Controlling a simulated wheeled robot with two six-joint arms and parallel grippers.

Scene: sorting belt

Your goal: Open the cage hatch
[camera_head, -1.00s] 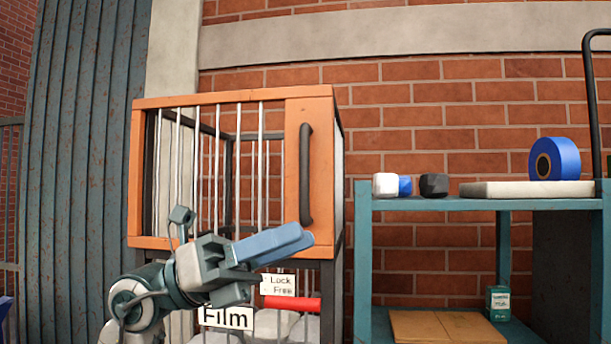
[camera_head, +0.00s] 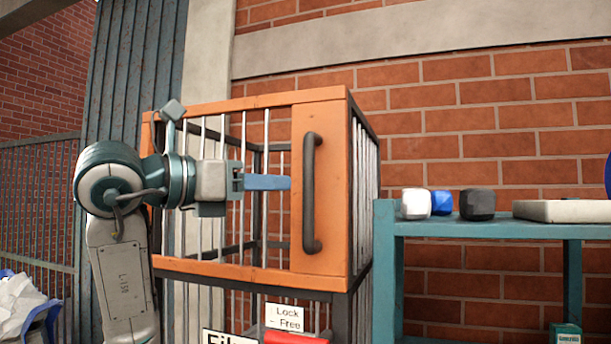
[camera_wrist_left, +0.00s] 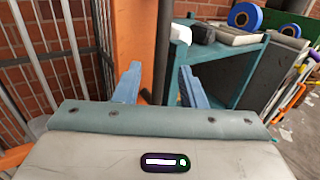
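The cage hatch (camera_head: 318,105) is an orange frame with upright metal bars and a dark vertical handle (camera_head: 310,192) on its right panel. It appears shut in the head view. My left gripper (camera_head: 288,182) points right in front of the bars, with its blue fingertips just left of the handle. In the left wrist view its two blue fingers (camera_wrist_left: 160,83) are spread apart. The dark handle (camera_wrist_left: 164,50) stands upright beyond them, between their lines. Whether they touch it cannot be told. My right gripper is in neither view.
A teal shelf (camera_head: 480,228) stands right of the cage, bearing a white, a blue and a dark block (camera_head: 477,204) and a pale slab (camera_head: 560,211). A sign reading Lock Free (camera_head: 287,317) is below the hatch. A bin with white contents (camera_head: 20,300) is at lower left.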

